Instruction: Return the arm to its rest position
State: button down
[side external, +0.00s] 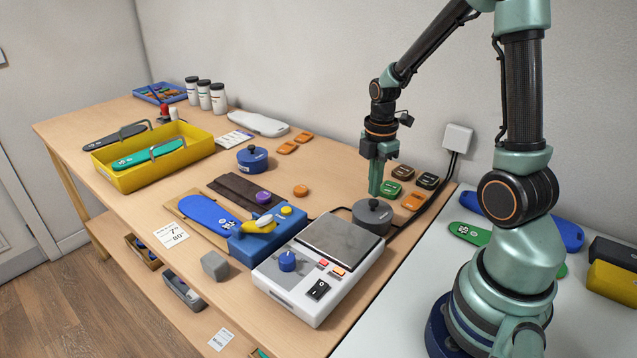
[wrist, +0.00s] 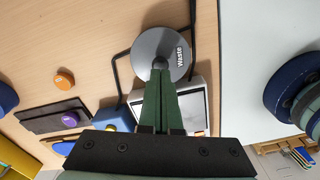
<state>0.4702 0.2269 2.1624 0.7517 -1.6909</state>
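My gripper (side external: 375,193) points straight down at the right part of the wooden table, just above the grey round waste pot (side external: 368,220). The pot's lid is on, with a dark knob (side external: 374,204) on top. In the wrist view my green fingers (wrist: 160,72) lie close together and look shut, with their tips over the knob of the lid marked "Waste" (wrist: 150,45). I see nothing held between them. A small gap between tips and knob is hard to judge. My arm reaches out and down from its base at the right.
A white press (side external: 318,265) with a grey plate stands in front of the pot. Orange and dark pads (side external: 403,172) lie close beside my gripper. A black cable (side external: 428,205) runs past the pot to a wall box (side external: 457,138). A yellow tray (side external: 150,175) stands far left.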

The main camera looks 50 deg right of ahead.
jog(key=shift+f, duration=0.25)
jog(key=shift+f, duration=0.35)
jog(key=shift+f, duration=0.25)
jog(key=shift+r, duration=2.55)
